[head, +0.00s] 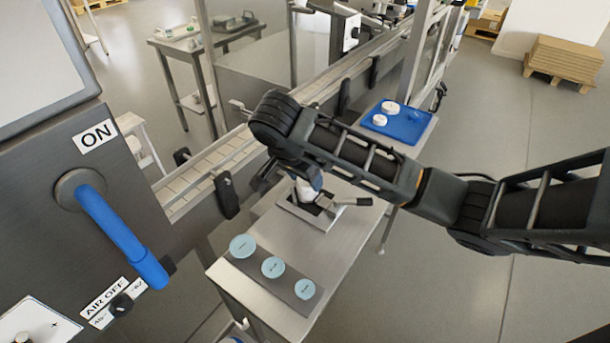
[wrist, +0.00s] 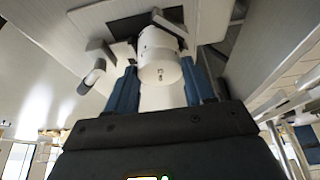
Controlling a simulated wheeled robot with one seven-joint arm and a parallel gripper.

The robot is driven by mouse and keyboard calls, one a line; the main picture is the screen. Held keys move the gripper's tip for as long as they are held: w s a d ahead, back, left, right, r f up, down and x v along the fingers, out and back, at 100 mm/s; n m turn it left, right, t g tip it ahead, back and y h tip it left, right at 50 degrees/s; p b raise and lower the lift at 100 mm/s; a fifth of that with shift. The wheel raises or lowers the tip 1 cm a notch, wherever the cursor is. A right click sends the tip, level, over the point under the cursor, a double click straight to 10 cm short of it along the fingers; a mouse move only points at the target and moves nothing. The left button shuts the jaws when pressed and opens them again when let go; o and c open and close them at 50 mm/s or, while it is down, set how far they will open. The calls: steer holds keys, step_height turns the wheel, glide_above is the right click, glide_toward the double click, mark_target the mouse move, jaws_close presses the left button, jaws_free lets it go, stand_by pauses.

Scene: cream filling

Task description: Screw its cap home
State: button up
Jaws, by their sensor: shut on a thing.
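My gripper (wrist: 161,85) has blue fingers and is shut on a white round cap (wrist: 158,65). The cap sits between the fingertips in the wrist view, its end face with small marks turned to the camera. Past it, a white part lies in line with it, close to the grey holder (wrist: 95,30) with a dark opening. In the head view a white piece (head: 306,191) shows under my wrist, over the clamp fixture (head: 292,208) on the steel table. My arm hides most of the grip there. I cannot tell how far the cap is seated.
A dark handle (head: 350,201) sticks out right of the fixture. Three pale blue discs (head: 273,267) lie on a grey strip at the table's front. A blue tray (head: 405,132) with white round pieces stands behind. A conveyor (head: 205,165) runs along the left.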

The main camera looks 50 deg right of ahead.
steer(key=shift+w+m+g, duration=0.1)
steer(key=shift+m+g, duration=0.45)
steer(key=shift+m, duration=0.85)
steer(key=shift+w+m+g, duration=0.1)
steer(key=shift+m+g, duration=0.45)
steer(key=shift+m, duration=0.85)
steer(key=o, duration=0.9)
steer(key=n, duration=0.2)
steer(key=n+t, duration=0.1)
steer(key=n, duration=0.1)
steer(key=n+t, duration=0.1)
steer(key=shift+s+n, duration=0.25)
steer(key=shift+n, duration=0.15)
steer(key=shift+s+f+n+t+b, duration=0.15)
steer(key=shift+n+t+b, duration=0.35)
steer(key=shift+n+b, duration=0.55)
steer(key=shift+s+n+t+y+b, duration=0.1)
steer(key=shift+n+t+y+b, duration=0.35)
steer(key=shift+n, duration=1.4)
